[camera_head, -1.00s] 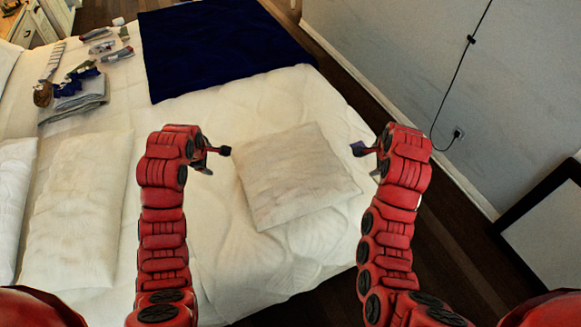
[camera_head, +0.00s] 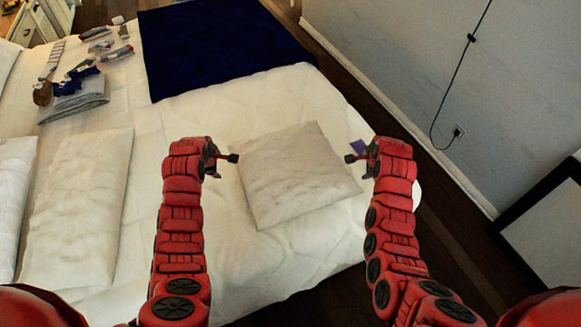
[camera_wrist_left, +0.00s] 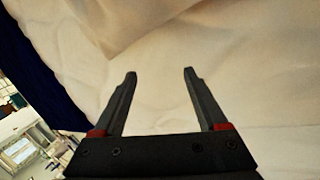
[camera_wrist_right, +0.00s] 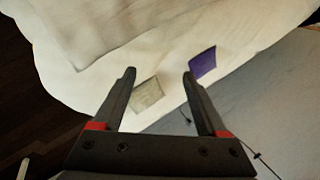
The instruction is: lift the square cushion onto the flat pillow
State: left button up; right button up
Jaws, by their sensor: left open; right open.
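The square cushion (camera_head: 298,178), pale and off-white, lies flat on the bed between my two grippers. It also shows at the top of the left wrist view (camera_wrist_left: 135,18) and the upper left of the right wrist view (camera_wrist_right: 75,25). The flat pillow (camera_head: 80,210), cream and long, lies on the bed to the left, beyond my left arm. My left gripper (camera_head: 232,158) is open and empty beside the cushion's left edge. My right gripper (camera_head: 350,158) is open and empty beside its right edge. Neither gripper visibly holds the cushion.
Another white pillow (camera_head: 12,200) lies at the far left. Folded grey laundry (camera_head: 75,103) and small items lie at the upper left. A dark blue blanket (camera_head: 225,45) covers the far bed. A small purple cloth (camera_wrist_right: 202,62) and a greyish patch (camera_wrist_right: 148,95) lie near my right gripper.

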pick_arm(q)
jog(key=x, duration=0.3)
jog(key=shift+f, duration=0.25)
pick_arm(e)
jog(key=x, duration=0.3)
jog(key=shift+f, duration=0.25)
pick_arm(q)
jog(key=shift+w+d, duration=0.15)
jog(key=shift+d, duration=0.2)
pick_arm(e)
jog(key=shift+w+a, duration=0.15)
jog(key=shift+a, duration=0.1)
pick_arm(q)
jog(key=shift+d, duration=0.45)
pick_arm(e)
jog(key=shift+a, duration=0.5)
